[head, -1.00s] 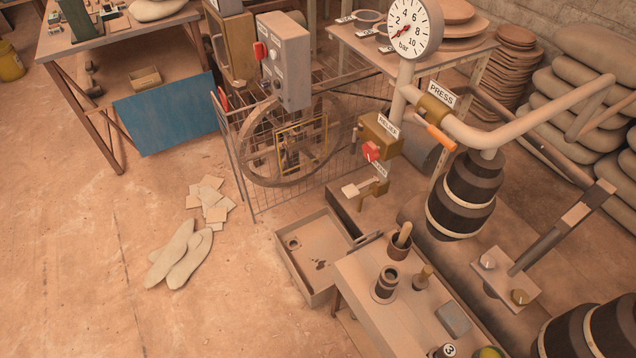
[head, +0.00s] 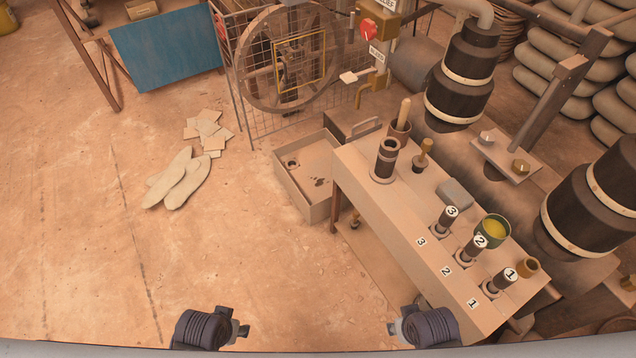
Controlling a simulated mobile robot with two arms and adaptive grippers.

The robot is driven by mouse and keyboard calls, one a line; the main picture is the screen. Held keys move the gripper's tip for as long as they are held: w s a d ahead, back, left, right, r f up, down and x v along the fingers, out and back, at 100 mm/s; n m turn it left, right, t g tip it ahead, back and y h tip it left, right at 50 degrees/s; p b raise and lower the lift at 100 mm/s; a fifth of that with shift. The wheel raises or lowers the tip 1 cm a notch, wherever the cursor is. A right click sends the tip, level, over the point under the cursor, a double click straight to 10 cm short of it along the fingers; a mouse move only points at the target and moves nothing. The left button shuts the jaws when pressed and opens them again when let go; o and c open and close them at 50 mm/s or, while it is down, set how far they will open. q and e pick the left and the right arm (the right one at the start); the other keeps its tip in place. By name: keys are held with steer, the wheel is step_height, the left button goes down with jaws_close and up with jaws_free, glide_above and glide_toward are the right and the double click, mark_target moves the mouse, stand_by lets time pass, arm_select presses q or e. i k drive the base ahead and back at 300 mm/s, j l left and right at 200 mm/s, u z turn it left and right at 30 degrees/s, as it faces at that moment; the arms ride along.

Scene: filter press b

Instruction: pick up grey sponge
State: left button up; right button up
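The grey sponge (head: 454,192) is a small grey block lying on the wooden bench top (head: 390,222), behind the cylinder labelled 3 and left of the green cup. My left gripper (head: 243,330) is at the bottom of the head view, over the floor and far from the sponge. My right gripper (head: 393,330) is at the bottom, left of the bench's near end and well short of the sponge. Both grippers appear empty. Their fingers are small and seen from above, so I cannot tell whether they are open or shut.
Numbered cylinders (head: 445,219), a green cup (head: 492,231) with yellow contents, a dark cylinder (head: 385,160) and a brush-like tool (head: 423,155) stand around the sponge. A dark hanging barrel (head: 463,78) is behind.

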mark_target(451, 192)
steer(key=k+z, duration=0.2)
steer(key=z, duration=0.75)
steer(key=i, duration=0.4)
steer(key=k+l, duration=0.25)
steer(key=l+z, duration=0.05)
